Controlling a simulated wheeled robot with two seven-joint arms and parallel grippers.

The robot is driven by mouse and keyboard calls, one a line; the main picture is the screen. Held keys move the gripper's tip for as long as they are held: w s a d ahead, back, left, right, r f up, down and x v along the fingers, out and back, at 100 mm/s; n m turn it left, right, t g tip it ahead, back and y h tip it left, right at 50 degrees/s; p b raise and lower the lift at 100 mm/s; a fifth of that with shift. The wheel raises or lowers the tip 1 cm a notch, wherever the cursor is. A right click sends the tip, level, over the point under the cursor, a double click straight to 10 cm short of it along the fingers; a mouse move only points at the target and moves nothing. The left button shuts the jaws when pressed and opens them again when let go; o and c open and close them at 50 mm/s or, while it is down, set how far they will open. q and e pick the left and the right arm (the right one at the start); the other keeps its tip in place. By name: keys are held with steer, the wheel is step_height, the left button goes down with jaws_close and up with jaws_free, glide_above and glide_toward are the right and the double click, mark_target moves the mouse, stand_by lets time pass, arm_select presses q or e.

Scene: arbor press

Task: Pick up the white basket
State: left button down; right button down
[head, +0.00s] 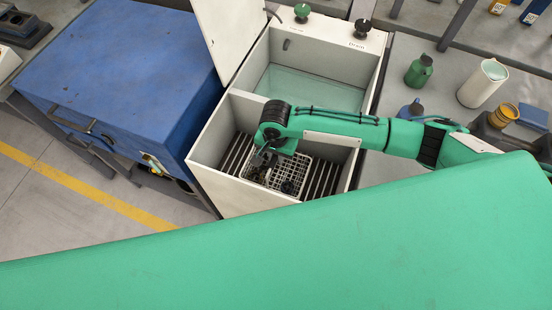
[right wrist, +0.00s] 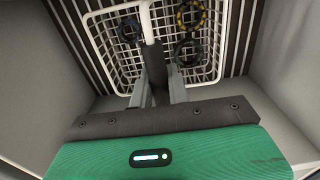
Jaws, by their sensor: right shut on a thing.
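The white basket (head: 292,171) is a shallow grid basket on the slatted floor of the near compartment of a pale tank. My right gripper (head: 262,160) reaches down into the compartment over the basket. In its wrist view the right gripper (right wrist: 157,58) is shut on a white upright bar of the basket. The fingertips are partly hidden. My left gripper is not in view.
The pale tank (head: 230,193) has high walls close around the basket, and a far compartment with liquid (head: 310,88). A raised white lid (head: 228,28) and a blue cabinet (head: 120,65) stand left. A green bottle (head: 418,72) and white jug (head: 482,84) stand right.

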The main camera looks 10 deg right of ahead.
step_height(320, 180, up, 20)
steer(key=b, duration=0.1)
steer(key=shift+f, duration=0.15)
stand_by(0.7)
